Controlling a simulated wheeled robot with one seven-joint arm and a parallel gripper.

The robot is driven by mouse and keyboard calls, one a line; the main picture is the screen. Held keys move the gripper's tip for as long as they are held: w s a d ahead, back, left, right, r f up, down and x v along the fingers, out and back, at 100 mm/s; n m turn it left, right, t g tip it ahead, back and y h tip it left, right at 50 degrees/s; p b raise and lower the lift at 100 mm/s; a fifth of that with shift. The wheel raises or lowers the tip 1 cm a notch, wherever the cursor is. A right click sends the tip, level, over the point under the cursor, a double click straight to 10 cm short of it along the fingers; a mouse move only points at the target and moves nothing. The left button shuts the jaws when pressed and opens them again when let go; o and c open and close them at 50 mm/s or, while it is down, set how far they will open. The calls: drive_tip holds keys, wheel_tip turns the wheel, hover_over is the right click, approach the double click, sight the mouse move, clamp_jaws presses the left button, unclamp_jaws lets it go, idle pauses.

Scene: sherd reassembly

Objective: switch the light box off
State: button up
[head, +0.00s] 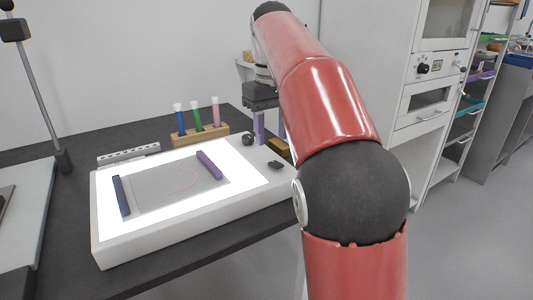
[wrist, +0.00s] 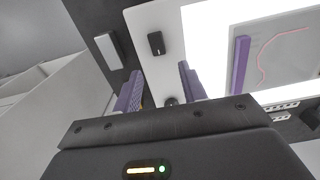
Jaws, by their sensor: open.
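The light box (head: 110,243) is a white slab on the dark table, and its top panel glows bright white. It also shows in the wrist view (wrist: 205,40). A small black switch-like block (head: 276,164) sits on its plain right margin and shows in the wrist view (wrist: 156,43). A dark round knob (head: 248,140) is farther back on that margin, partly hidden behind my gripper in the wrist view (wrist: 170,101). My gripper (head: 272,139) points down above the right margin, its purple fingers apart and empty; they also show in the wrist view (wrist: 160,70).
A dark blue bar (head: 121,196) and a purple bar (head: 210,165) flank a grey sheet with a pink curve on the panel. A wooden rack (head: 200,138) with coloured tubes stands behind. A yellowish block (head: 279,147) lies near my gripper. A grey block (wrist: 110,50) lies beside the box.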

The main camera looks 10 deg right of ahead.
sight(271, 161)
wheel_tip(271, 161, down, 5)
drive_tip(key=shift+f+b, duration=0.15)
drive_tip(key=shift+b, duration=0.45)
